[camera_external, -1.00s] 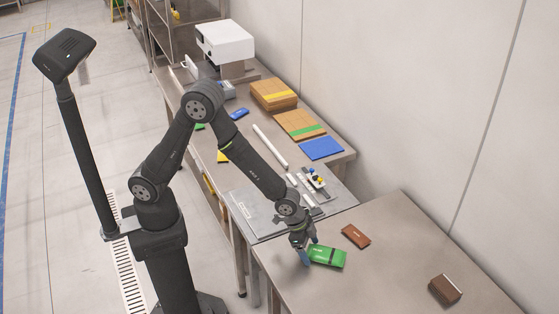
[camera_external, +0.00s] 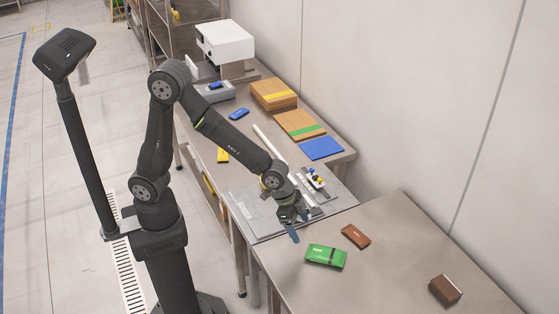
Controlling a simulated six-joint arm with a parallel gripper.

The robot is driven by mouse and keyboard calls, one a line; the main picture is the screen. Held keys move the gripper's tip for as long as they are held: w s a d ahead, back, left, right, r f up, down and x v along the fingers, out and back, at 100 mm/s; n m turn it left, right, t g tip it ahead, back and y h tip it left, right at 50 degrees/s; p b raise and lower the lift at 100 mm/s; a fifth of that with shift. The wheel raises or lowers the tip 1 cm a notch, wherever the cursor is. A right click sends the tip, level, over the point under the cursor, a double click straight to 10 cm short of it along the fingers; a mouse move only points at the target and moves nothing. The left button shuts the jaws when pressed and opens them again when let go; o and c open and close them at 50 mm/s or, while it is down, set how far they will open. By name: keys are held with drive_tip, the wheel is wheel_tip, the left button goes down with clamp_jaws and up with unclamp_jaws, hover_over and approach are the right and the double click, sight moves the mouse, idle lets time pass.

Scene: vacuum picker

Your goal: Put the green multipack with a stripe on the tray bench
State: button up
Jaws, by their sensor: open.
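My gripper (camera_external: 292,232) is up and behind the pack, near the edge of the grey plate, apart from the pack and empty. Its fingers look dark with a blue part at the tip, and the gap between them is hard to see at this size. Which surface is the tray bench cannot be told for certain.
A brown pack (camera_external: 356,236) and a brown box (camera_external: 445,290) lie on the near bench. The grey plate (camera_external: 255,212) carries a small fixture with coloured knobs (camera_external: 316,179). Behind are a blue sheet (camera_external: 321,148), cardboard stacks (camera_external: 275,95) and a white machine (camera_external: 225,42).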

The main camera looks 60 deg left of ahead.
drive_tip(key=shift+o, duration=0.4)
drive_tip(key=shift+v, duration=0.85)
drive_tip(key=t+h, duration=0.4)
approach(326, 252)
drive_tip(key=x, duration=0.5)
drive_tip(key=shift+d+r, duration=0.1)
drive_tip(key=shift+x, duration=2.6)
drive_tip(key=shift+s, duration=0.1)
drive_tip(key=c, duration=1.2)
drive_tip(key=shift+c, duration=0.2)
